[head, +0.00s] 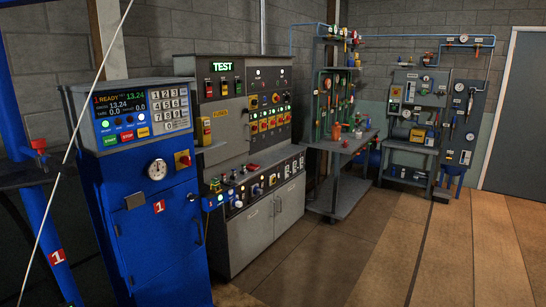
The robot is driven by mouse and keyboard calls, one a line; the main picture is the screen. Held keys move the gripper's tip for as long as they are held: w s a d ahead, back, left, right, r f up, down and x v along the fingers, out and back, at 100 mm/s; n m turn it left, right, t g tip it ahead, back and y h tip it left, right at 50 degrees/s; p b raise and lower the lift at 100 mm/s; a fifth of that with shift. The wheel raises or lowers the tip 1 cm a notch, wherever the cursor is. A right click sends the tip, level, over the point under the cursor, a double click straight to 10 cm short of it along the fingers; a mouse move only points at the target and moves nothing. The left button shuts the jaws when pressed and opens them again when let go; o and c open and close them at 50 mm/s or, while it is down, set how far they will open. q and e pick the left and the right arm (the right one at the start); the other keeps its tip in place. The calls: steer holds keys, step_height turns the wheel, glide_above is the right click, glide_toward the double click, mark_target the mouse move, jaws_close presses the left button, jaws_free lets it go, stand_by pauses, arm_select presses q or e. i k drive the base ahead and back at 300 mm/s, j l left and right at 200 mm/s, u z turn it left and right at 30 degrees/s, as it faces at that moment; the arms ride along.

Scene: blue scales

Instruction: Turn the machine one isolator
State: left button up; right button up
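The blue machine cabinet (158,235) at the left bears a red "1" label on its front. The control panel (141,115) above has a lit screen reading "READY" and 13.24, a keypad, and green, red and yellow buttons. Neither of my grippers is in view.
A grey test console (243,115) with many switches stands right of the blue cabinet. A blue frame post (55,250) marked "1" is at the left edge. A workbench (340,143) and gauge panels (462,120) stand farther back. The floor (400,245) at right is clear.

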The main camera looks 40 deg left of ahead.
mark_target(186, 160)
steer(key=i+l+u, duration=0.15)
steer(key=i, duration=0.4)
steer(key=i+u, duration=0.1)
steer(key=i, duration=0.4)
steer(key=i+l+u, duration=0.15)
steer(key=i, duration=0.35)
steer(key=l, duration=0.1)
